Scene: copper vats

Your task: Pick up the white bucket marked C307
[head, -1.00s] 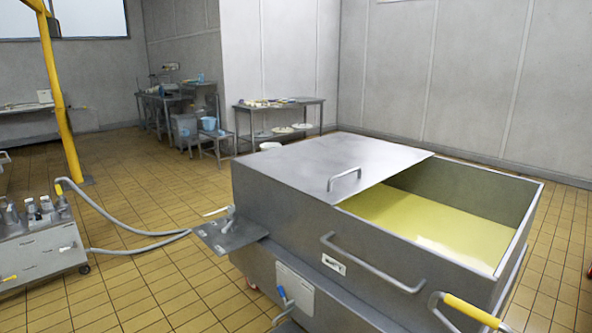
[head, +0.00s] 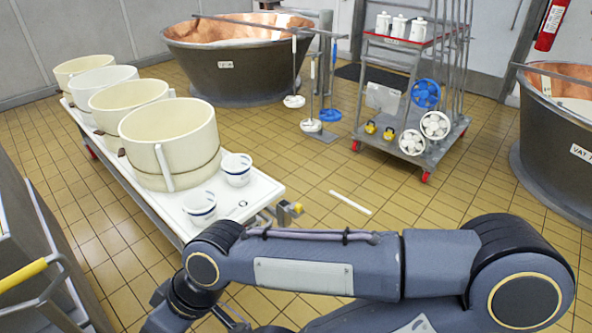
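Two small white buckets with blue bands stand on a low white-topped cart, one (head: 237,170) beside the nearest large tub and one (head: 199,206) closer to me. The mark C307 cannot be read on any container. My arm crosses the lower part of the head view from the right and bends down at the lower left, close to the near end of the cart. Its gripper fingers are not visible. My other arm is not in view.
Several large cream tubs (head: 170,136) line the low cart (head: 262,190). Copper vats stand at the back (head: 240,75) and right (head: 560,150). A wheeled rack (head: 395,120) holds tools and white jugs. A white stick (head: 350,203) lies on the tiled floor. Steel equipment (head: 25,240) borders the left.

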